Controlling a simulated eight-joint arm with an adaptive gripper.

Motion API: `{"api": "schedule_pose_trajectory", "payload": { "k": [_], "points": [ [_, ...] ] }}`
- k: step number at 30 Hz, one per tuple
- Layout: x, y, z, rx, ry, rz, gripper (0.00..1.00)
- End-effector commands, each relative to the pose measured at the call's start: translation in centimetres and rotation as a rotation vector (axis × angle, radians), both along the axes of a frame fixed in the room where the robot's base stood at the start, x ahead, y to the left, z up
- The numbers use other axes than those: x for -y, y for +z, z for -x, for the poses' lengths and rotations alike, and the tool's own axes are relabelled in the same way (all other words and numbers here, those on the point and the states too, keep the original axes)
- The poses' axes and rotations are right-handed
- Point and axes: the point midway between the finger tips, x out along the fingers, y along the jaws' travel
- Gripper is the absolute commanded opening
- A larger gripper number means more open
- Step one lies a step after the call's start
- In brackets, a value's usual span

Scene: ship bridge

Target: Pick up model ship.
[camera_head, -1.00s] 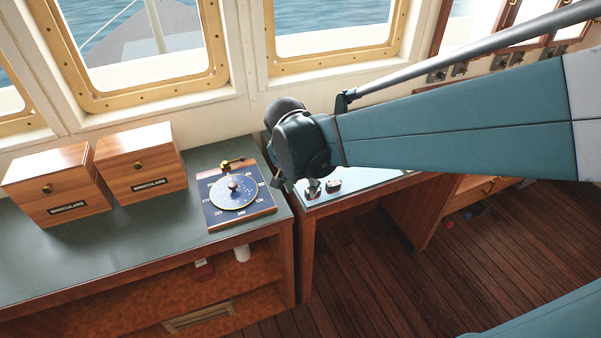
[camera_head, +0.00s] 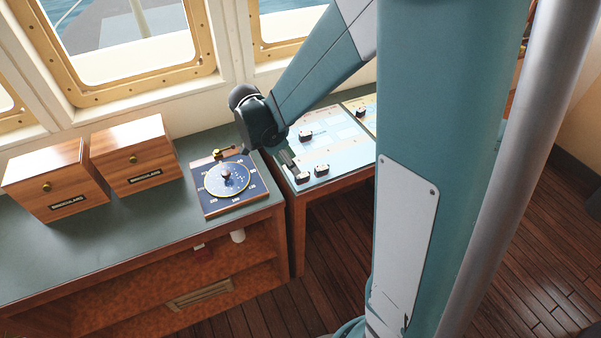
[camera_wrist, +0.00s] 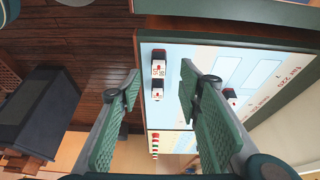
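Several small model ships with dark hulls and white tops stand on the light blue chart table. In the head view one ship (camera_head: 306,135) is farther back, and two others, one ship (camera_head: 321,170) and another (camera_head: 303,178), are near the front edge. In the wrist view two ships (camera_wrist: 158,63) (camera_wrist: 157,89) sit between the finger lines, and a third (camera_wrist: 231,97) lies beyond the right finger. My gripper (camera_wrist: 160,92) is open and empty, above the table. In the head view it (camera_head: 288,160) is small and partly hidden by the wrist.
A dial instrument (camera_head: 230,186) sits on the green counter (camera_head: 130,235) left of the chart table (camera_head: 345,145). Two wooden binocular boxes (camera_head: 58,180) (camera_head: 138,160) stand farther left. Windows rise behind. My arm hides much of the right side.

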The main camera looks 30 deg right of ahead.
Motion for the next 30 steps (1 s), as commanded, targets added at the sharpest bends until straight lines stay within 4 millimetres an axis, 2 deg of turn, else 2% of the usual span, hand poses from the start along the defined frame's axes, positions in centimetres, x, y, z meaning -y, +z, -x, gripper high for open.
{"api": "schedule_pose_trajectory", "payload": {
  "k": [15,25,30],
  "points": [
    [0.1,-0.3,-0.1,0.001,-0.021,0.005,0.35],
    [0.9,-2.2,-0.1,0.001,-0.021,0.005,0.35],
    [1.1,-2.6,-0.1,0.001,-0.02,0.005,0.35]
  ]
}}
